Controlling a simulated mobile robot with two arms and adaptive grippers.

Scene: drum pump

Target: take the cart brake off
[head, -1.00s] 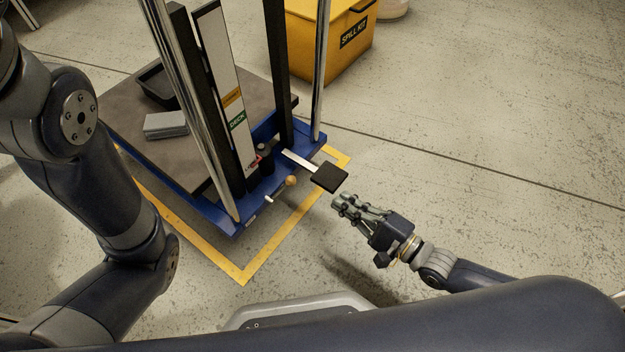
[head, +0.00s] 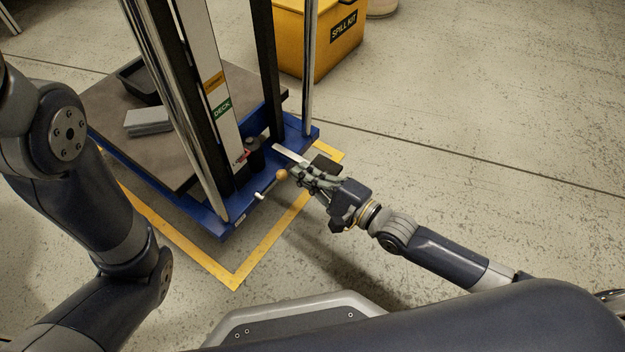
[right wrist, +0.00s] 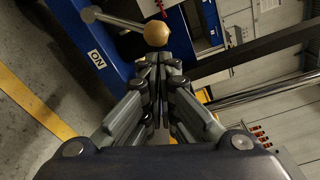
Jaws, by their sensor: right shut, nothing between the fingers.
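The blue cart (head: 225,222) stands at the left with its upright mast. A small brake lever with a tan ball knob (head: 282,174) sticks out at the cart's near edge. In the right wrist view the ball knob (right wrist: 157,33) ends a metal rod, and an "ON" label (right wrist: 97,58) is on the blue frame below the rod. My right gripper (head: 298,177) is shut and empty, its fingertips close beside the knob. In the right wrist view the fingertips (right wrist: 160,66) point at the knob; I cannot tell whether they touch. My left gripper is out of view.
A black foot pedal (head: 327,163) on a metal arm sits just behind my right gripper, partly hidden. A yellow spill kit box (head: 318,45) stands behind the cart. A yellow floor line (head: 255,262) borders the cart. The floor at the right is clear.

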